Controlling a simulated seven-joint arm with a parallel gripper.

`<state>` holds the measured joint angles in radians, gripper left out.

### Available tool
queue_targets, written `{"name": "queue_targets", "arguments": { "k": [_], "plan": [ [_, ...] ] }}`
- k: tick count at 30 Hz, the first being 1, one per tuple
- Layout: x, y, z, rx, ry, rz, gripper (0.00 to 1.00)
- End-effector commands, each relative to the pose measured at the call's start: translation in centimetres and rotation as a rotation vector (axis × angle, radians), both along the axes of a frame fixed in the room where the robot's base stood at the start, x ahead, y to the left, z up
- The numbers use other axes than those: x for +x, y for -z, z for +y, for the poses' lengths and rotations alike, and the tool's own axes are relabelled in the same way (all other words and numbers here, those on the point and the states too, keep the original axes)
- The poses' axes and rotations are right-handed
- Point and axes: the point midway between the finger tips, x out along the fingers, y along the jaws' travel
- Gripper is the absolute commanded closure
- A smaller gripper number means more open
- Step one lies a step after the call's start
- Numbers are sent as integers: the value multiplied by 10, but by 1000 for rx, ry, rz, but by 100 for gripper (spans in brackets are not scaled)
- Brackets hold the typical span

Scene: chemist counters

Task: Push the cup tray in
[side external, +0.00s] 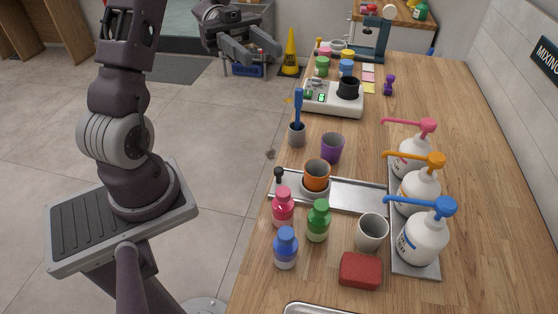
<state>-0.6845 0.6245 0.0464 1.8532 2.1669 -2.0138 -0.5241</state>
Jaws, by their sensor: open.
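A flat metal cup tray (355,194) lies across the wooden counter, running from the counter's left edge to the pump bottles. A black knob (279,174) stands on a short post at the tray's left end, near the counter edge. My gripper (262,57) is at the top of the view, above the floor left of the counter. Its fingers are apart and nothing is between them. It is well apart from the tray and knob.
Pink (283,208), green (318,220) and blue (286,247) bottles, a grey cup (372,232) and a red block (360,270) stand in front of the tray. A purple cup (332,148), brush pot (297,134) and scale (325,97) stand behind it. Pump bottles (423,238) line its right end.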

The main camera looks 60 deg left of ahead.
Motion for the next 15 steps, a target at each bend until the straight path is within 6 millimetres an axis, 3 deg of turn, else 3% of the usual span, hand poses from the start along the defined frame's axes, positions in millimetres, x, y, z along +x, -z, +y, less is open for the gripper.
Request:
{"name": "queue_targets", "arguments": {
  "k": [9, 12, 15],
  "plan": [
    [-1, 148, -1, -2, -1, 2, 60],
    [-1, 192, -1, 1, -1, -2, 60],
    [0, 224, -1, 3, -2, -5, 60]
  ]
}}
